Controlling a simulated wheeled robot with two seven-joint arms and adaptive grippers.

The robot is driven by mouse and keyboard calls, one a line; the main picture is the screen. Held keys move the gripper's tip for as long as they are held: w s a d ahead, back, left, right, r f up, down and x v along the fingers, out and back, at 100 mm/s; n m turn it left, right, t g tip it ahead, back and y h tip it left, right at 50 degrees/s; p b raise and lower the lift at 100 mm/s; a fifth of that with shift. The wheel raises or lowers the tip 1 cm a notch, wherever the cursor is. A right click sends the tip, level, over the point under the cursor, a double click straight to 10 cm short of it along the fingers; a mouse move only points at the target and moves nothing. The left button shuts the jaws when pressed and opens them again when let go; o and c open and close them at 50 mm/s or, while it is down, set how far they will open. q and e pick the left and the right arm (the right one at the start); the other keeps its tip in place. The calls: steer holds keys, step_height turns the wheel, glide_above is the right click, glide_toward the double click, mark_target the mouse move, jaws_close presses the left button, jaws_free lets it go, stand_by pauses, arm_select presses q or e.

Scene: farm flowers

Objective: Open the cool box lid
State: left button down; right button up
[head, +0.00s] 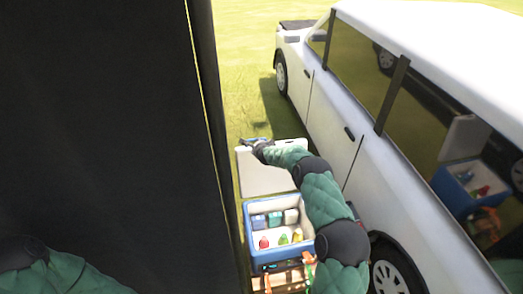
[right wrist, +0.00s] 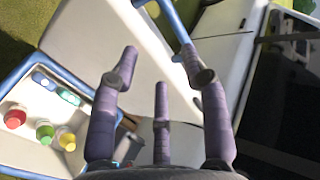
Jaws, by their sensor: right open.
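The cool box (head: 249,238) is blue with a white inside and stands low beside the car. Its white lid (head: 262,178) is raised, standing up behind the box. My right arm reaches over the lid, and my right gripper (head: 255,144) is at its top edge. In the right wrist view the gripper (right wrist: 160,80) has its purple fingers spread open. The lid (right wrist: 90,35), with a blue edge, lies behind them; one finger is close to that edge, contact unclear. The open cool box (right wrist: 40,155) shows at left. My left gripper is out of view.
A white car (head: 335,120) stands close on the right. A large dark panel (head: 100,100) blocks the left. Red, green and yellow-topped items and several blue packs (head: 274,219) are in the box. A wooden crate (head: 285,278) is in front. Grass lies behind.

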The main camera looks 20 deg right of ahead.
steer(key=v, duration=0.8)
steer(key=shift+s+r, duration=0.1)
steer(key=shift+s, duration=0.05)
steer(key=shift+s, duration=0.1)
stand_by(0.5)
